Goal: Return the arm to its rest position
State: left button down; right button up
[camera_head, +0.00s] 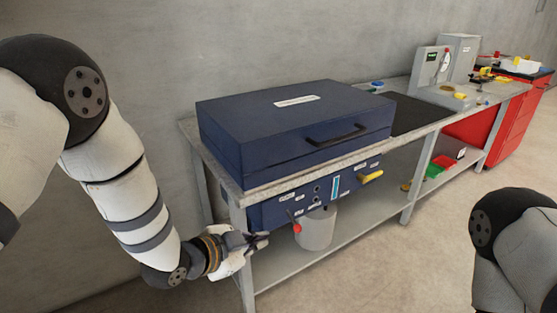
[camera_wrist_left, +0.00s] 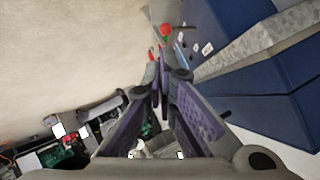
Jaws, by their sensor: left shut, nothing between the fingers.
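My left arm comes in from the left in the head view. Its gripper (camera_head: 260,240) is shut and empty in front of the blue panel (camera_head: 272,212) under the bench edge, just left of a red knob (camera_head: 297,228). In the left wrist view the fingers (camera_wrist_left: 157,72) meet at their tips, and a red round knob (camera_wrist_left: 166,30) shows just past them. I cannot tell whether the tips touch anything. Part of my right arm (camera_head: 510,250) shows at the lower right of the head view; its gripper is out of the picture.
A closed dark blue case (camera_head: 290,125) with a black handle lies on the bench (camera_head: 190,130). A red cabinet (camera_head: 510,115) stands at the far right. The floor at right is clear.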

pick_arm(q)
jog(key=s+a+f+n+g+y, duration=0.2)
jog(key=s+a+f+n+g, duration=0.15)
jog(key=s+f, duration=0.45)
jog(key=s+a+f+n+g+y, duration=0.2)
jog(key=s+a+f+n, duration=0.3)
jog(key=s, duration=0.4)
jog(key=s+a+f+n+g+y, duration=0.1)
jog(key=s+a+n+g, duration=0.1)
jog(key=s, duration=1)
jog(key=s+a+f+n+g+y, duration=0.1)
jog(key=s+a+f+n+g, duration=0.1)
jog(key=s, duration=1.1)
jog(key=shift+s+a+n+g+y, duration=0.3)
jog(key=shift+a+n+g, duration=0.45)
jog(key=shift+a+g, duration=0.45)
jog(key=c, duration=2.3)
grip_release()
jog(key=shift+d+f, duration=0.1)
jog(key=shift+f, duration=0.05)
